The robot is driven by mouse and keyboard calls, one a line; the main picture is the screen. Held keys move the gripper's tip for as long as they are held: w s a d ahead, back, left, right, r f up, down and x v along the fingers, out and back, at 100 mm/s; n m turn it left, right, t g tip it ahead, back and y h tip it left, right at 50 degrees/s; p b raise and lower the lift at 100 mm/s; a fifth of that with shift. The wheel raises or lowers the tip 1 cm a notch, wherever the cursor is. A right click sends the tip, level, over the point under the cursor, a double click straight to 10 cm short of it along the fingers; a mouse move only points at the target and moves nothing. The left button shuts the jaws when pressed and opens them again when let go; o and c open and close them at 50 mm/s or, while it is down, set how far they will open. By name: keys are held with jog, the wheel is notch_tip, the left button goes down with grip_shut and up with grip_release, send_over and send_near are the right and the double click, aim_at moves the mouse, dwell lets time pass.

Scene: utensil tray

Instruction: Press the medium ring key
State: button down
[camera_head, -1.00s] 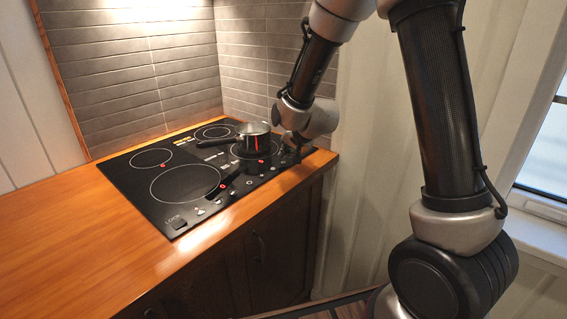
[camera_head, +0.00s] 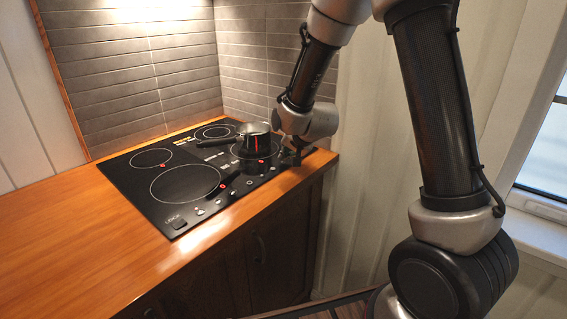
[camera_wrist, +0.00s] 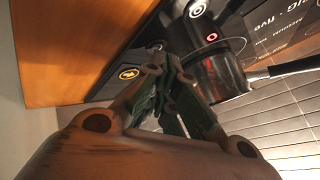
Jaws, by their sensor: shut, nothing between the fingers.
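The black glass cooktop (camera_head: 140,190) is set in the wooden counter, with a row of small touch keys (camera_head: 217,202) along its front edge. The symbols are too small in the head view to tell which is the medium ring key. My gripper (camera_head: 299,158) points down at the cooktop's right end, by the front edge, and hides the keys there. In the wrist view my gripper (camera_wrist: 165,72) is shut and empty, its fingertips close to a yellow-lit key (camera_wrist: 128,74). A white ring mark (camera_wrist: 198,8) shows farther along the glass. Contact with the glass cannot be told.
Tiled walls (camera_head: 130,80) stand behind. The wooden counter (camera_head: 60,225) is clear at left.

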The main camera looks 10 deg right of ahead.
jog(key=shift+f, duration=0.2)
jog(key=shift+r, duration=0.65)
jog(key=shift+s+d+r, duration=0.1)
jog(key=shift+r, duration=0.1)
jog(key=s+d+r+n+g, duration=0.1)
jog(key=s+d+r+n, duration=0.1)
jog(key=s+d+r, duration=0.35)
jog(key=s+d+r+n+g, duration=0.1)
jog(key=s+d+r, duration=0.2)
jog(key=s, duration=0.7)
jog(key=s+d+r+n+g+h, duration=0.1)
jog(key=s+d+r+n, duration=0.1)
jog(key=s, duration=0.7)
jog(key=s+d+r+n+g, duration=0.1)
jog(key=s+d+r, duration=0.3)
jog(key=s, duration=0.6)
jog(key=shift+s+d+r+n+g+h, duration=0.2)
jog(key=shift+s+r+n+g+h, duration=0.15)
jog(key=shift+r+n+g+h, duration=0.05)
